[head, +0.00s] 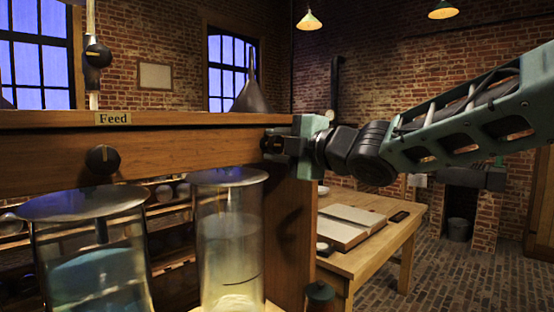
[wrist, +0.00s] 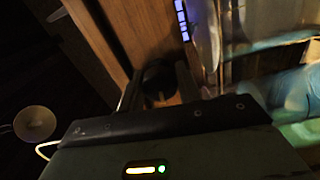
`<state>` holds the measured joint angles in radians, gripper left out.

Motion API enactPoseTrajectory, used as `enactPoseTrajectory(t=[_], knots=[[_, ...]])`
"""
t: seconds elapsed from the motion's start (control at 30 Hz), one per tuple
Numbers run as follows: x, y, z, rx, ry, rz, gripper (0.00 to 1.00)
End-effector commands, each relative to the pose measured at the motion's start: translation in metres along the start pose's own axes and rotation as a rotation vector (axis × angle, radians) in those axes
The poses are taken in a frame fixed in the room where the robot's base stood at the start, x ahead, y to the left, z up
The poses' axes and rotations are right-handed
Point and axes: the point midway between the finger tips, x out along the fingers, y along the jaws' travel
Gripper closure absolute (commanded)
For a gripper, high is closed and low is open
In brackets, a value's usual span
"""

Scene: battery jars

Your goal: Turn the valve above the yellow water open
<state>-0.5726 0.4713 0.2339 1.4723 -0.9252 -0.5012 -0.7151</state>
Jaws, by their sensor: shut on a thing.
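A glass jar of pale yellow water (head: 228,255) stands under the wooden beam (head: 200,168) in the head view. My gripper (head: 273,144) is at the right end of the beam's front face, above and to the right of this jar. It is shut on a dark round valve knob, which its fingers mostly hide in the head view. The wrist view shows the valve knob (wrist: 158,76) between the fingers, against the wood. The knob's pointer direction cannot be made out.
A second valve knob (head: 103,159) with a pale mark sits on the beam above a jar of blue water (head: 95,265). A "Feed" label (head: 114,118) is above it. A table (head: 385,235) with an open book stands behind, right of the beam.

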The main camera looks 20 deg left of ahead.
Motion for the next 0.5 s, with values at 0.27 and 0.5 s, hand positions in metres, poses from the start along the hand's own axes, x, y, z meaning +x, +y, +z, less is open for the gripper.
enactPoseTrajectory(t=[0.27, 0.5], knots=[[0.0002, -0.0019, -0.0004, -0.100, 0.001, -0.001, 0.88], [0.0002, -0.0010, -0.0006, -0.125, 0.001, -0.002, 0.88]])
